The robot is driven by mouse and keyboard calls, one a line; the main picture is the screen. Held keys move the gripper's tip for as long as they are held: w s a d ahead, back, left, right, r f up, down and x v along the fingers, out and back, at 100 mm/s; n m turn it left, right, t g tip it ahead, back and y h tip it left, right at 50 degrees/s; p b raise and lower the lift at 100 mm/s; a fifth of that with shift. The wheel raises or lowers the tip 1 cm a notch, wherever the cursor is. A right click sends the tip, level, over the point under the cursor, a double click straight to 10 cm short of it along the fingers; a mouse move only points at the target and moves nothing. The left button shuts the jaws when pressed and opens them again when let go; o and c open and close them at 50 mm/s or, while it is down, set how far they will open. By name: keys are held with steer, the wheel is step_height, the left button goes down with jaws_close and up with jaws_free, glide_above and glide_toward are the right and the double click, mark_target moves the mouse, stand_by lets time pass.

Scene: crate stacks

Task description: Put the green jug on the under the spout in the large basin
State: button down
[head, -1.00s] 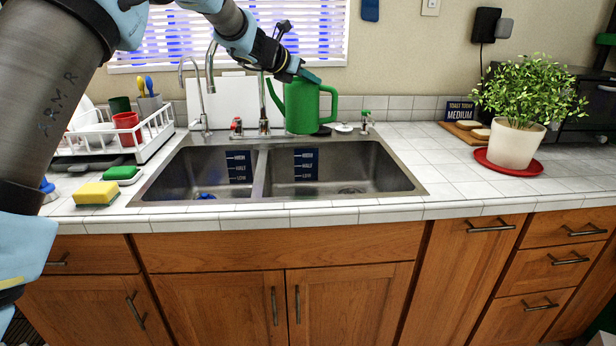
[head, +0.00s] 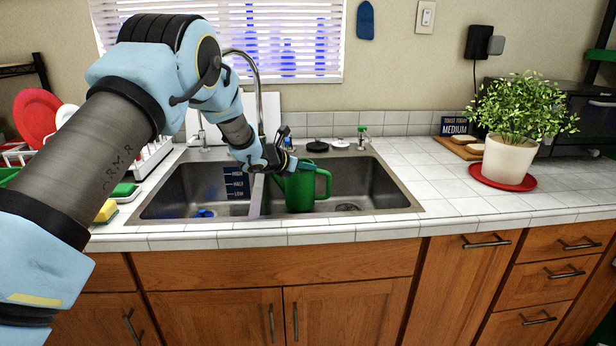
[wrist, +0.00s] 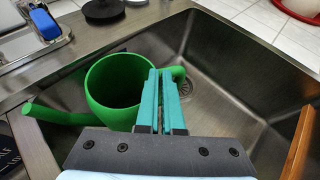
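The green jug (head: 300,192) is upright inside the large right-hand basin (head: 378,195), near its left side by the divider. Whether its base touches the floor I cannot tell. My gripper (head: 296,163) is at the jug's rim. In the wrist view, the jug (wrist: 112,88) shows its open top, with its pouring spout to the left. My gripper's teal fingers (wrist: 162,85) are close together at the rim by the handle, shut on the jug. The tall curved faucet (head: 258,85) rises behind my arm; its outlet end is hidden.
The divider (head: 256,195) separates the smaller left basin (head: 180,190). A potted plant (head: 522,115) stands on the right counter. A soap dispenser (head: 362,137) is behind the sink. A yellow-green sponge (head: 106,211) and a dish rack are at left. The right counter's front is clear.

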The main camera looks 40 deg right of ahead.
mark_target(306, 177)
steer(key=shift+f+p, duration=0.4)
steer(key=shift+f, duration=1.45)
steer(key=c, duration=1)
jaws_free()
steer(key=b+v, duration=0.3)
steer(key=v, duration=0.9)
steer(key=shift+b, duration=0.4)
steer(key=shift+s, duration=0.1)
